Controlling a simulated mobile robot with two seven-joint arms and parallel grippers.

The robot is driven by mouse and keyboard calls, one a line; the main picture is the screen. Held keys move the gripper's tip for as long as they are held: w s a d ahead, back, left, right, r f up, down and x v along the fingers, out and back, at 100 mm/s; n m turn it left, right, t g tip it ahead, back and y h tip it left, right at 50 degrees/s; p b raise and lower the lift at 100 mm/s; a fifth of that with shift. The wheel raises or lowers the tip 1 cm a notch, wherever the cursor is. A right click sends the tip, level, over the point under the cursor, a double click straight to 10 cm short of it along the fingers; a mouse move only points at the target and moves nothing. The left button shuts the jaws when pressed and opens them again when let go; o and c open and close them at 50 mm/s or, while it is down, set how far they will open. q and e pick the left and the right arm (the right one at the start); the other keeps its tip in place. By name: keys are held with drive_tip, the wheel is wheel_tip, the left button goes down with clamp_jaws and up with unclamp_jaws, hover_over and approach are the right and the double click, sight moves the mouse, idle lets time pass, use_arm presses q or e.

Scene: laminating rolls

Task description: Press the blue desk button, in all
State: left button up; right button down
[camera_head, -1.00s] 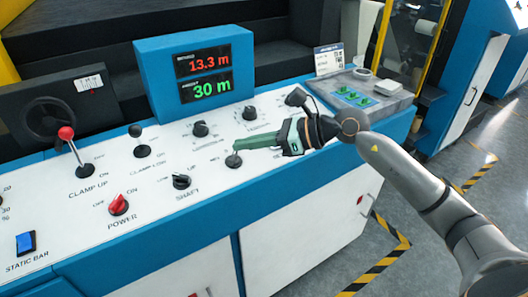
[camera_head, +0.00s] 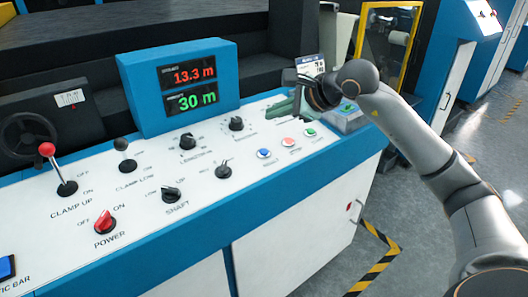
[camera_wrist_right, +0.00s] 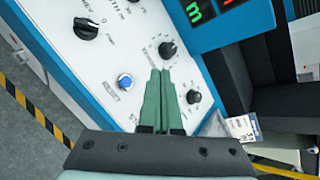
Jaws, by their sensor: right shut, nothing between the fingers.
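The blue desk button (camera_head: 263,153) is a small round button on the white sloped panel, leftmost in a row with a red button (camera_head: 288,142) and a green button (camera_head: 310,132). It also shows uncovered in the right wrist view (camera_wrist_right: 125,81), with a label below it. My right gripper (camera_head: 275,111) has green fingers and is behind the button row, apart from the blue button. In the right wrist view its closed fingers (camera_wrist_right: 159,72) lie to the right of the blue button and hold nothing. My left gripper is out of view.
Black knobs (camera_head: 224,171) and a red-balled lever (camera_head: 47,149) stand up from the panel. A blue-framed display (camera_head: 183,88) rises at its back. Another blue square button (camera_head: 6,267) is at the lower left. A grey box (camera_head: 350,121) sits at the right end.

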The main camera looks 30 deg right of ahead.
sight(264, 152)
drive_tip(key=f+b, duration=0.1)
drive_tip(key=f, duration=0.1)
drive_tip(key=w+f+b, duration=0.1)
drive_tip(key=f+b, duration=0.1)
drive_tip(key=f, duration=0.1)
drive_tip(key=f+b, duration=0.2)
drive_tip(key=shift+w+f, duration=0.15)
drive_tip(key=shift+f, duration=0.4)
drive_tip(key=shift+w+f+b, duration=0.1)
drive_tip(key=shift+f+b, duration=0.05)
drive_tip(key=shift+b, duration=0.2)
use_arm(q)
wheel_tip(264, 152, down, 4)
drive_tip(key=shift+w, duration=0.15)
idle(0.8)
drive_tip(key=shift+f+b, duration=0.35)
use_arm(e)
drive_tip(key=shift+f, duration=0.4)
